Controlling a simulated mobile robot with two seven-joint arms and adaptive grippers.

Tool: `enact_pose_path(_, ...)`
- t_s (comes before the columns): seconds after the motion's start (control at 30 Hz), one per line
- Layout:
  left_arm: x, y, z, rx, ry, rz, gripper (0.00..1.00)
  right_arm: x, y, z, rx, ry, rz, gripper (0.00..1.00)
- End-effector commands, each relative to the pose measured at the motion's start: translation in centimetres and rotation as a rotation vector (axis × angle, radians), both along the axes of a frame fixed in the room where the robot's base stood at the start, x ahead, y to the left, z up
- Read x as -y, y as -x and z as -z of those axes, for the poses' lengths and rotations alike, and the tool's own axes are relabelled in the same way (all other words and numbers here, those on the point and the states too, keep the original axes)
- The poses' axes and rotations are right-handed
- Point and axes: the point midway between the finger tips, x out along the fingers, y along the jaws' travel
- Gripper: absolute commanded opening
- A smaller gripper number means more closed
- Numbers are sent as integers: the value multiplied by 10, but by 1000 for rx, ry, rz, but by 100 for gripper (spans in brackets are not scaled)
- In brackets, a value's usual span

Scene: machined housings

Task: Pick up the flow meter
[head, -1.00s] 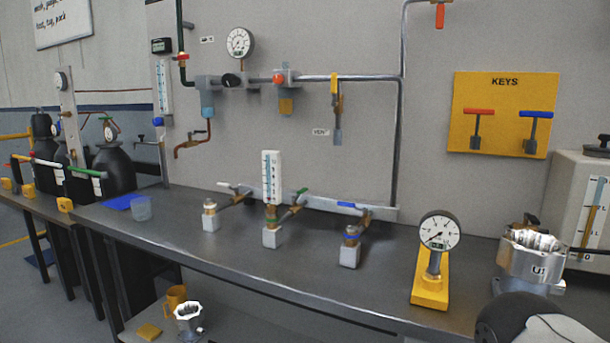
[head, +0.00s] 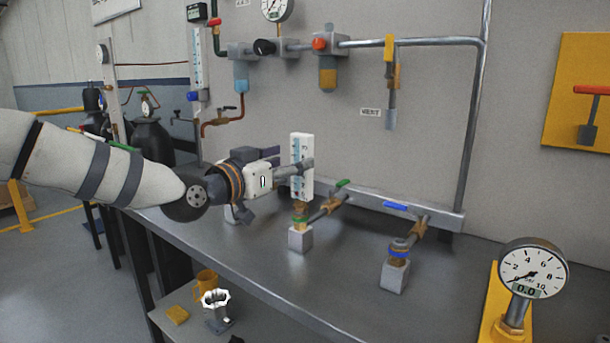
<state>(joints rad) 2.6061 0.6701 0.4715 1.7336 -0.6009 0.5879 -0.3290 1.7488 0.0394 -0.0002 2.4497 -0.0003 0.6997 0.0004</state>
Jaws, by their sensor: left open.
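The flow meter, taken to be the upright white block with a blue scale (head: 301,146), stands on the bench on a brass and green fitting above a grey block (head: 299,238). My left gripper (head: 296,171) comes in from the left, level with the lower half of the meter. It is open, with a finger overlapping the meter's face in the head view. I cannot tell whether the fingers touch it. The meter's base is upright on its fitting. My right gripper is not in view.
A green-handled valve (head: 332,199) sits right beside the meter. A blue-handled valve (head: 400,245) and a dial gauge on a yellow stand (head: 533,275) are farther right. Wall piping (head: 410,41) runs above. The bench front (head: 330,290) is clear.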

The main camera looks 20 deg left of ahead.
Motion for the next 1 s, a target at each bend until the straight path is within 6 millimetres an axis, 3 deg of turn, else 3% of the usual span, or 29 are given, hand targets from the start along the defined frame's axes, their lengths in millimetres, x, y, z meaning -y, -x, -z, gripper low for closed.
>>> enact_pose_path(0.2,15,-37,6,-4,0,-1,62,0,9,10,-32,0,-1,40)
enact_pose_path(0.47,17,-41,0,1,0,0,62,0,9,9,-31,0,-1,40)
enact_pose_path(0.7,17,-41,0,1,1,0,7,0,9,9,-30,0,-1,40)
enact_pose_path(1.0,16,-41,-2,2,1,0,4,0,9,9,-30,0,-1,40)
